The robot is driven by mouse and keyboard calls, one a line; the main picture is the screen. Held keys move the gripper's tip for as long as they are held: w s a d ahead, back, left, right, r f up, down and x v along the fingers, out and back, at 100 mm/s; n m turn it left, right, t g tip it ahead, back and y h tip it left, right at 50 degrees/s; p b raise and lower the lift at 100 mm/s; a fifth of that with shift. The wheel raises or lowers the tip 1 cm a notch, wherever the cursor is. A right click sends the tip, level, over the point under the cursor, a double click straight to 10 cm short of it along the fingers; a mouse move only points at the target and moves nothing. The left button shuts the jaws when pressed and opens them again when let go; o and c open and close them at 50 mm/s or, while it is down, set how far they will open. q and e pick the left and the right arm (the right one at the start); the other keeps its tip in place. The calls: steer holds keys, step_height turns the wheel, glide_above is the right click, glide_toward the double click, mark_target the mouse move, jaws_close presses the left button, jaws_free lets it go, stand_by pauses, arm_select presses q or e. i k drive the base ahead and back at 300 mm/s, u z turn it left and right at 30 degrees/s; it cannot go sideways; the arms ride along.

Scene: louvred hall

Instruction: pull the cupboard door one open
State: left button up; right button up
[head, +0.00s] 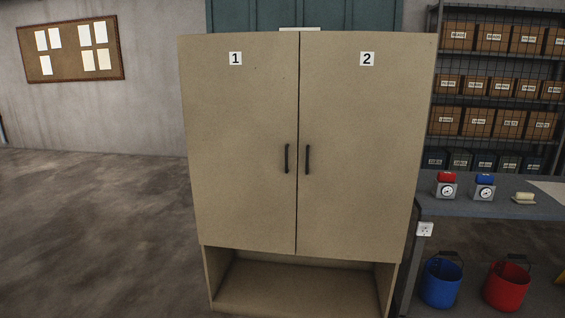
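A tan cupboard with two doors stands in the middle of the head view. Cupboard door one (238,150) is the left door, marked with a white label "1" (235,58). It is shut and has a dark vertical handle (286,158) near its right edge. Door two (362,150), marked "2", is also shut, with its own dark handle (307,159) near its left edge. An open shelf space (300,285) lies below the doors. Neither of my grippers shows in this view.
To the right, a grey table (450,205) bears two small dial devices with a red and a blue top. A blue bucket (441,284) and a red bucket (507,287) stand below. The floor (90,220) at left is clear.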

mark_target(239, 91)
steer(key=u, duration=0.2)
steer(key=i, duration=0.55)
steer(key=z, duration=0.25)
steer(key=k, duration=0.45)
steer(key=u, duration=0.3)
steer(key=i, duration=0.5)
steer(key=z, duration=0.2)
steer(key=k, duration=0.4)
steer(key=u, duration=0.5)
steer(key=i, duration=0.85)
steer(key=z, duration=0.15)
